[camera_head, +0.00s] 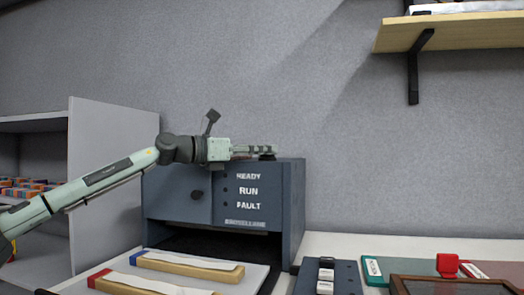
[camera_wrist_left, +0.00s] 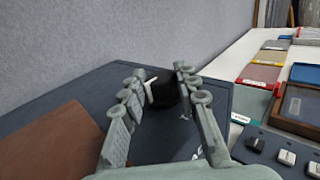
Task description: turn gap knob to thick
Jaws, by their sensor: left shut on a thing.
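The dark blue-grey machine (camera_head: 295,200) stands at the back of the table, with READY, RUN and FAULT labels on its front. The black gap knob (camera_head: 267,157) sits on its top. In the left wrist view the knob (camera_wrist_left: 165,94) is round and dark, with a white pointer toward the upper left. My left gripper (camera_head: 262,150) reaches across the machine's top from the left and is shut on the knob, one finger on each side. White marks on the top near the knob are partly hidden and unreadable. My right gripper is not in view.
A switch panel (camera_head: 327,277) and a wood-framed tray (camera_head: 445,287) are at right. A shelf (camera_head: 455,34) hangs above.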

